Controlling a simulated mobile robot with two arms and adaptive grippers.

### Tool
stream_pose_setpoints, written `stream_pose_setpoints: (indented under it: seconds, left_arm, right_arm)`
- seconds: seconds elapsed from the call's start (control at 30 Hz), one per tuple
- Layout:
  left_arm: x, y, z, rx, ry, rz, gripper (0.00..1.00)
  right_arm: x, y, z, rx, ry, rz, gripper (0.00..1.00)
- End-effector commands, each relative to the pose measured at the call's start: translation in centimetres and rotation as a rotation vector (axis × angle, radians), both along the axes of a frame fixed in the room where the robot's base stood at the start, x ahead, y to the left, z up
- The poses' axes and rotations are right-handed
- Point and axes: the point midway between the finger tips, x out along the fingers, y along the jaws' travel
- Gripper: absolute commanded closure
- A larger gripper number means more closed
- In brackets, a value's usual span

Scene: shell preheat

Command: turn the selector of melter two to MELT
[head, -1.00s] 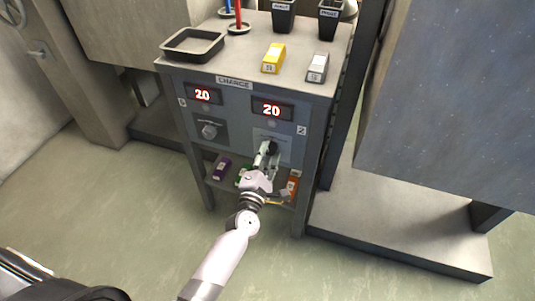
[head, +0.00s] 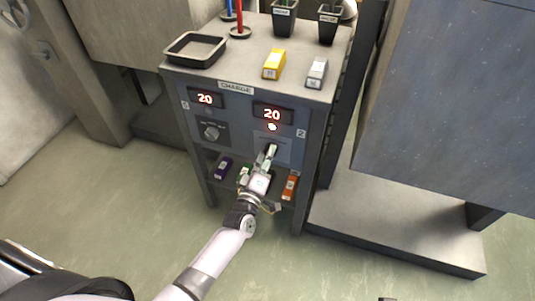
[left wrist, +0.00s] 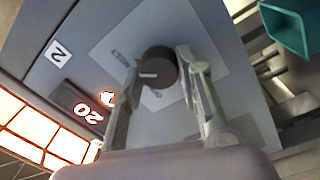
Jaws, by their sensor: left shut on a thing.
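The selector of melter two is a round black knob (left wrist: 157,68) on a light plate in the left wrist view. In the head view only a bit of this knob (head: 272,147) shows above my fingers. My left gripper (head: 268,156) is shut on the knob, one finger on each side of it in the wrist view. A pale mark on the knob points left in that view, but the small plate lettering is hard to read. My right gripper is not in view.
Melter one's knob (head: 211,132) and its display (head: 205,99), also reading 20, are to the left. A black tray (head: 194,61), a yellow block (head: 274,64) and a grey block (head: 316,72) sit on top. Purple (head: 223,168) and orange (head: 290,187) blocks lie on the shelf below.

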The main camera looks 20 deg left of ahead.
Motion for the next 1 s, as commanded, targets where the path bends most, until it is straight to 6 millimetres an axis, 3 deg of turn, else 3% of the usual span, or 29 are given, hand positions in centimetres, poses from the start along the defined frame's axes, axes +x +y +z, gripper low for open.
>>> stream_pose_setpoints:
  seconds: [0.33,0.9,0.93,1.0]
  left_arm:
    - [0.0,0.0,0.0,0.149,-0.003,-0.001,0.95]
    - [0.0,0.0,-0.1,0.179,-0.003,-0.001,0.95]
    - [0.0,0.0,-0.1,0.179,-0.003,-0.001,0.66]
    - [0.0,0.0,-0.1,0.179,-0.003,-0.001,0.61]
  right_arm:
    - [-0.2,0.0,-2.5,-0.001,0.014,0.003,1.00]
    - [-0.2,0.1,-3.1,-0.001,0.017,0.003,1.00]
    - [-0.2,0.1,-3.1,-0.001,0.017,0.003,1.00]
    - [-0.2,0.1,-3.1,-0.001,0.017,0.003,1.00]
